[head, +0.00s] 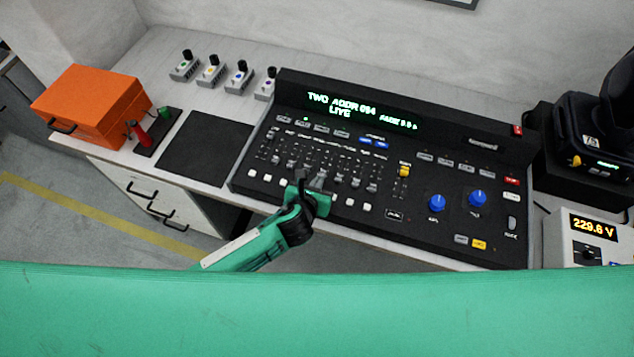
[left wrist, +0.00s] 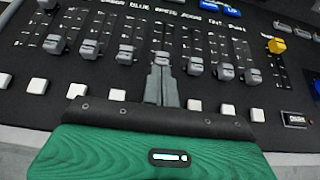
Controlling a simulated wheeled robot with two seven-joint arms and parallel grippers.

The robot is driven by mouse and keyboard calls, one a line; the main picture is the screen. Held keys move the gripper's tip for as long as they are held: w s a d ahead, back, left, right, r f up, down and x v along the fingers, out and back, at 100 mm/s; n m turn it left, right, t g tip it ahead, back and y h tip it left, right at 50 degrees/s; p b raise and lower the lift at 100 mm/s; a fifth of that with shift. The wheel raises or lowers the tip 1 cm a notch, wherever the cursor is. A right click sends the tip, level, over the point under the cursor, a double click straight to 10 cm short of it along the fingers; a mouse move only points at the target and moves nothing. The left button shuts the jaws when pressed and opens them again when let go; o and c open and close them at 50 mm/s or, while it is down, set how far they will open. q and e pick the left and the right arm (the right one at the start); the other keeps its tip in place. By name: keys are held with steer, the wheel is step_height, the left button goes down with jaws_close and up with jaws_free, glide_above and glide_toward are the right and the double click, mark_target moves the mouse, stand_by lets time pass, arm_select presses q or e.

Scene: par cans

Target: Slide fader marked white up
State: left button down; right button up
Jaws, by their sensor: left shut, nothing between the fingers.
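The black lighting console (head: 420,225) lies on the desk with a row of grey-capped faders (left wrist: 126,54) in its left half. My left gripper (head: 318,180) is over the lower part of the fader row, fingers shut and empty. In the left wrist view the fingertips (left wrist: 161,64) are at a fader near the middle of the row and partly hide it. I cannot tell if they touch its cap. My right gripper is not in view.
White buttons (left wrist: 195,105) line the console below the faders. A yellow-capped fader (head: 404,171) and blue knobs (head: 437,203) are to the right. An orange case (head: 92,106), a small box with red and green levers (head: 155,132) and a dark mat (head: 205,148) are left.

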mark_target(327, 162)
arm_select(q)
steer(key=w+d, duration=0.1)
steer(key=w, duration=0.4)
steer(key=w+d, duration=0.1)
steer(key=w, duration=0.2)
steer(key=shift+w+d+p, duration=0.1)
steer(key=shift+d+p, duration=0.25)
steer(key=shift+p, duration=0.05)
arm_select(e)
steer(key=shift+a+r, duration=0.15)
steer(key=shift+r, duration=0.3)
arm_select(q)
steer(key=shift+w+r, duration=0.1)
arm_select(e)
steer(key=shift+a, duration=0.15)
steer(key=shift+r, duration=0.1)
